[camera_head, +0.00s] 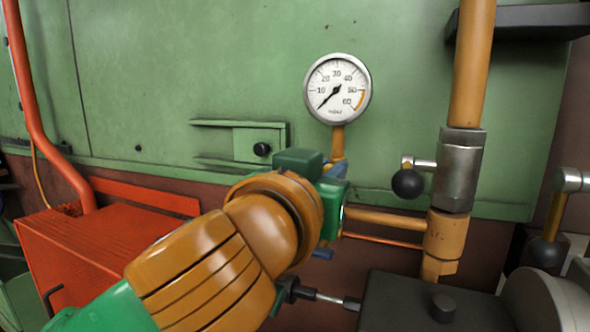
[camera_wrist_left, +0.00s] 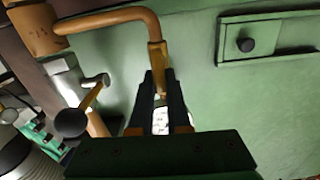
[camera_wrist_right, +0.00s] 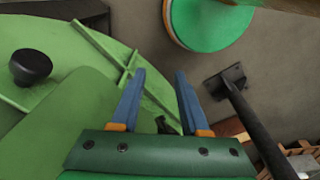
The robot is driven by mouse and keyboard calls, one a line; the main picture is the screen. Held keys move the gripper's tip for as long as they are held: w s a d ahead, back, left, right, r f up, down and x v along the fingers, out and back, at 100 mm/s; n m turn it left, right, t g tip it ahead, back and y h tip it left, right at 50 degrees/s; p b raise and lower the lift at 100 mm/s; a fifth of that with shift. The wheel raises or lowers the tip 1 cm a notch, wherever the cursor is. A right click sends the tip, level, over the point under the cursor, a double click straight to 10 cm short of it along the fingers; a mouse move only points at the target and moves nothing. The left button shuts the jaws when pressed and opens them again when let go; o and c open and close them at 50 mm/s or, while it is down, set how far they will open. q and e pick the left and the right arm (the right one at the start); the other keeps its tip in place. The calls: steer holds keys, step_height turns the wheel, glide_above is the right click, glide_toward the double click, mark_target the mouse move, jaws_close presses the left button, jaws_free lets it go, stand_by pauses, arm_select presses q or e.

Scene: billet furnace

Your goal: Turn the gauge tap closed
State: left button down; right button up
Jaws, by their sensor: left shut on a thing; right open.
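The pressure gauge (camera_head: 337,89), with a white round dial, stands on a short orange pipe in front of the green panel; its needle points to the low end, at lower left. My left gripper (camera_head: 340,172) is just below it and hides most of the gauge tap. In the left wrist view, the left fingers (camera_wrist_left: 161,86) are shut on the tap at the end of the bent orange pipe (camera_wrist_left: 110,18). The tap's handle cannot be made out clearly. My right gripper (camera_wrist_right: 160,74) is open and empty, away from the gauge.
A thick orange pipe with a metal valve (camera_head: 460,170) and black ball lever (camera_head: 408,184) stands right of the gauge. A dark block (camera_head: 430,300) is at the bottom. An orange-red box (camera_head: 75,260) is at left. A panel latch (camera_head: 258,141) lies left of the gauge.

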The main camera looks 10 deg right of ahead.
arm_select(q)
steer(key=shift+s+d+f+m+b, duration=0.15)
steer(key=shift+d+f+m+b, duration=0.15)
steer(key=shift+m, duration=2.55)
steer(key=shift+s+d+f+m+b, duration=0.15)
steer(key=shift+f+m+b, duration=0.15)
steer(key=shift+m, duration=2.6)
steer(key=shift+s+d+f+m+b, duration=0.15)
steer(key=shift+d+f+m+b, duration=0.15)
steer(key=shift+m, duration=2.55)
steer(key=shift+f, duration=0.2)
steer(key=c, duration=1.1)
jaws_free()
steer(key=shift+o, duration=1.1)
steer(key=shift+s+a+r, duration=0.1)
steer(key=shift+s, duration=0.05)
steer(key=b+v, duration=0.4)
steer(key=v, duration=0.3)
steer(key=shift+s+r, duration=0.15)
steer(key=shift+s, duration=0.1)
